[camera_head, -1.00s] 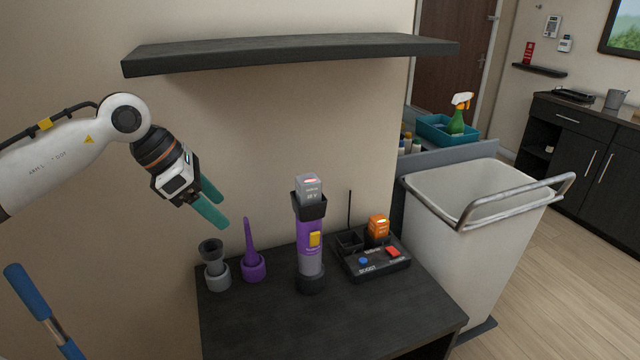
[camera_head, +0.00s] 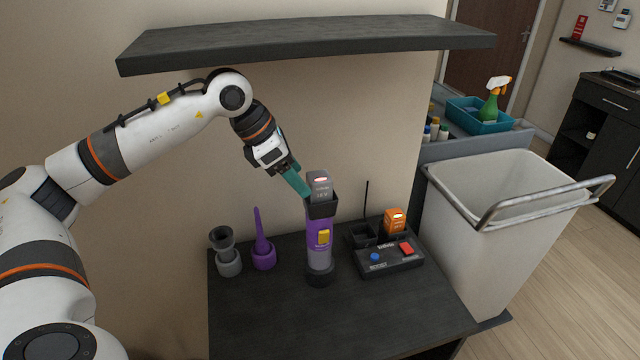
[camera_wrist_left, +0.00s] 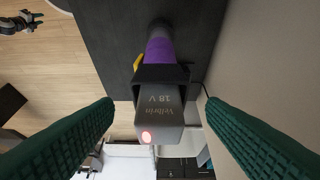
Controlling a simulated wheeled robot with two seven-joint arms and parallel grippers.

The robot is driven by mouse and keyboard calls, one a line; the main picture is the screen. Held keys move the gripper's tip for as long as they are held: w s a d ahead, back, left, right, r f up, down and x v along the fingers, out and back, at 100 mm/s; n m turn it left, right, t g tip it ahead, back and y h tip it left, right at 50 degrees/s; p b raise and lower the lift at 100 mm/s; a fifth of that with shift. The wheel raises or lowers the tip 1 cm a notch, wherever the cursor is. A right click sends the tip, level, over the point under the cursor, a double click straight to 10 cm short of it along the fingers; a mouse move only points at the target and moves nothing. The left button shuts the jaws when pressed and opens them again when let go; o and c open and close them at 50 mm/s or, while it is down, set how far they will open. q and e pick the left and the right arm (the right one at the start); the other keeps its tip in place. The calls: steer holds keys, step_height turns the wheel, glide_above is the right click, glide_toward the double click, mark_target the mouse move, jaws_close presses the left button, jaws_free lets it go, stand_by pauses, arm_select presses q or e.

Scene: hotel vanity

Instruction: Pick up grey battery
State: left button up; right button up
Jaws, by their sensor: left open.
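The grey battery (camera_head: 319,186) sits in the top of the purple handheld tool (camera_head: 318,235), which stands upright on the dark table. A red light shows on the battery. In the left wrist view the battery (camera_wrist_left: 158,112) reads "18 V" and lies between the two green fingers of my left gripper (camera_wrist_left: 160,125), apart from both. In the head view my left gripper (camera_head: 297,182) is open, at the battery's upper left, and its fingertips overlap the battery's edge in the picture. My right gripper is not seen in the head view; part of an arm shows small at the wrist view's upper left.
A black charger (camera_head: 387,258) with an orange battery (camera_head: 394,220) stands right of the tool. Grey (camera_head: 226,252) and purple (camera_head: 262,241) attachments stand left. A dark shelf (camera_head: 300,44) hangs above. A white bin (camera_head: 490,240) is at right. The table front is clear.

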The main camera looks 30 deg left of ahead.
mark_target(317, 176)
arm_select(q)
steer(key=shift+w+d, duration=0.2)
steer(key=shift+w+d+r+p, duration=0.3)
steer(key=shift+w+d+p, duration=0.55)
steer(key=shift+p, duration=0.1)
steer(key=x, duration=0.2)
steer(key=shift+w+d+f, duration=0.1)
steer(key=shift+w+f, duration=0.1)
steer(key=shift+f, duration=0.15)
steer(key=shift+w+f, duration=0.2)
steer(key=shift+f, duration=0.25)
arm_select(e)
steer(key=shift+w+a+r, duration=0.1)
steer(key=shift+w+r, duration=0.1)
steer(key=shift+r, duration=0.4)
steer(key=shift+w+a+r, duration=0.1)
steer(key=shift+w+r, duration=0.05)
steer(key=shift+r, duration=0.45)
arm_select(q)
steer(key=shift+s, duration=0.1)
steer(key=c, duration=1.2)
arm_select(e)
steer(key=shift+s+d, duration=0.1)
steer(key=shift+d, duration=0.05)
